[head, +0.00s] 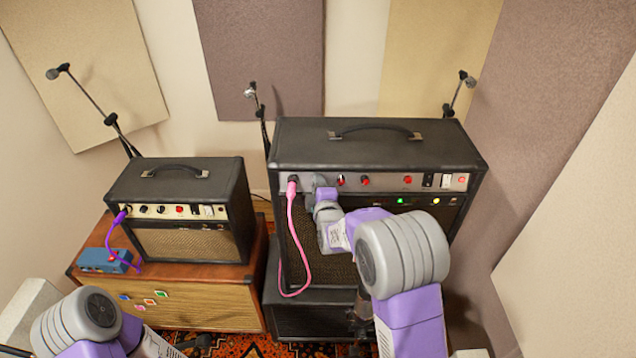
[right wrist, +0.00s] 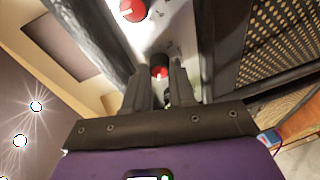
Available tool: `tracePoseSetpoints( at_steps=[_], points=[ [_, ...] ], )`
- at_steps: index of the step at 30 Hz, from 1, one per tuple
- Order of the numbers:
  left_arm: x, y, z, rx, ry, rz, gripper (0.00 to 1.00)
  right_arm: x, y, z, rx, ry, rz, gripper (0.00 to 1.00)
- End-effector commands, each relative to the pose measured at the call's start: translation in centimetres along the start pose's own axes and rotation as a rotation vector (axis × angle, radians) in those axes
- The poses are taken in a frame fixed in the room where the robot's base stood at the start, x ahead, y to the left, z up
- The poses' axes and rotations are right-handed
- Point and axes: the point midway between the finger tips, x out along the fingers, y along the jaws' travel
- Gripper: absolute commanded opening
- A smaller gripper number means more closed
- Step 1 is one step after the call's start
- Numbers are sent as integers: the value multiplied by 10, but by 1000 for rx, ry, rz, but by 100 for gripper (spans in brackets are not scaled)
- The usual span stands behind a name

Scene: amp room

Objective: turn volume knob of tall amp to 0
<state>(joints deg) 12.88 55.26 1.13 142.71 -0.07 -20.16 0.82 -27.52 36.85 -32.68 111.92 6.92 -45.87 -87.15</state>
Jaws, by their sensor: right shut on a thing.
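The tall amp (head: 365,148) is the larger black amp on the right, with a row of red-capped knobs on its pale control strip. My right gripper (head: 321,184) is at the left part of this strip, just right of the pink cable's plug. In the right wrist view, its two fingers (right wrist: 160,80) are closed on a red-capped knob (right wrist: 160,66). That knob is hidden behind my gripper in the head view, and its pointer cannot be read. Only part of my left arm shows at the lower left; its gripper is not clearly visible.
A pink cable (head: 298,245) hangs from the tall amp close to my gripper. Other knobs (head: 365,181) and a lit green lamp (head: 400,201) are to the right. A smaller amp (head: 180,190) with a purple cable (head: 112,234) stands on a wooden cabinet at left.

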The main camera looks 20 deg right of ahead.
Motion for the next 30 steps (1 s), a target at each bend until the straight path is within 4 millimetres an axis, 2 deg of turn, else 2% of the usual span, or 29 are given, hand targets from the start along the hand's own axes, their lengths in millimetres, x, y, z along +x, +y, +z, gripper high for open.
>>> tracePoseSetpoints(
  at_steps=[16, 30],
  points=[
    [-28, 10, 1, 0, 0, 0, 43, 0, 3, -2, -514, 18, -105, 0],
    [-38, 14, 2, 0, 0, 0, 43, 0, 3, -2, -933, 30, -191, 0]
  ],
)
